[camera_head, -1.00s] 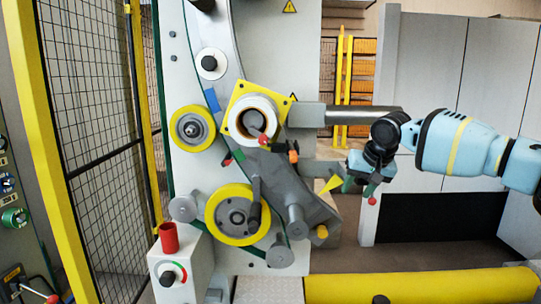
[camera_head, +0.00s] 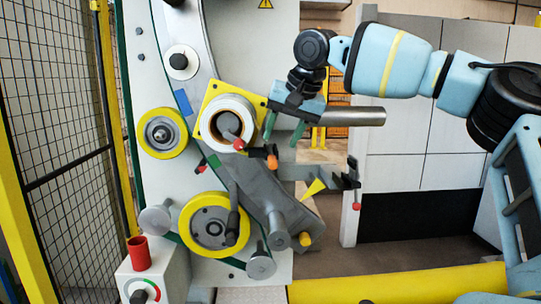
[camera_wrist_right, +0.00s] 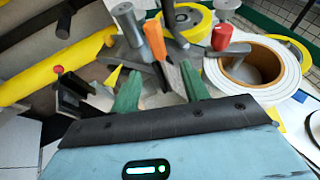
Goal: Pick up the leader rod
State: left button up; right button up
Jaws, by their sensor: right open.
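My right gripper (camera_head: 284,135) is open and empty, its two green fingers pointing down beside the white coil roll (camera_head: 212,110). In the right wrist view its fingers (camera_wrist_right: 160,82) are apart. A dark piece with an orange end (camera_head: 272,161) lies just below and left of the fingers; its orange part (camera_wrist_right: 155,42) shows beyond them in the wrist view. A red-tipped rod (camera_head: 238,144) reaches out at the roll's front. Another red-tipped dark piece (camera_head: 355,190) hangs at the right. I cannot tell which of these is the leader rod. My left gripper is out of view.
A thick grey bar (camera_head: 350,116) sticks out to the right behind my right gripper. Yellow-rimmed rollers (camera_head: 208,225), a yellow pointer (camera_head: 314,188) and a red cup (camera_head: 139,252) are lower down. A yellow barrier (camera_head: 400,285) crosses the bottom.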

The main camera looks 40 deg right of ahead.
aim_at(273, 155)
jog(key=shift+p+x, duration=0.3)
jog(key=shift+x, duration=2.25)
jog(key=shift+a, duration=0.15)
grip_shut()
